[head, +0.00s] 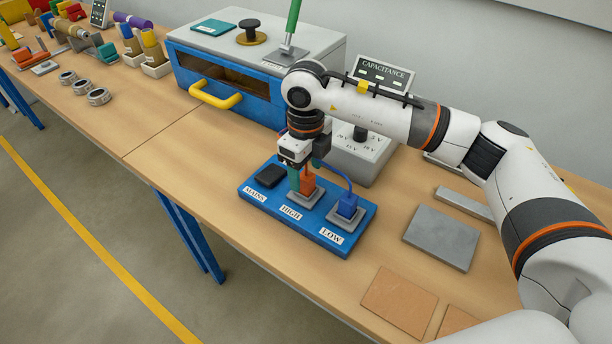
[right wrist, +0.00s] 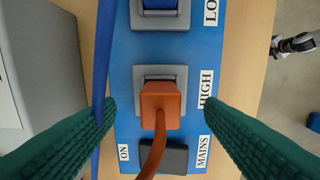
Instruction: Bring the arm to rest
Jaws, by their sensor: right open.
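My right gripper (head: 300,184) is low over the blue board (head: 262,199), at the HIGH position. Its green fingers stand open on either side of the orange plug (head: 308,183), with a gap on each side in the right wrist view (right wrist: 160,125). The orange plug (right wrist: 161,103) sits on the grey socket at HIGH, its orange cable rising toward the camera. The blue plug (head: 347,205) sits on the socket at LOW. The black MAINS switch (head: 270,176) is beside HIGH.
A blue oven-like box (head: 225,92) with a yellow handle and a capacitance meter (head: 384,78) stand behind the board. A grey plate (head: 441,238) and tan sheets (head: 399,301) lie to the right. Metal rings (head: 98,97) and coloured parts are at the left. The bench front edge is clear.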

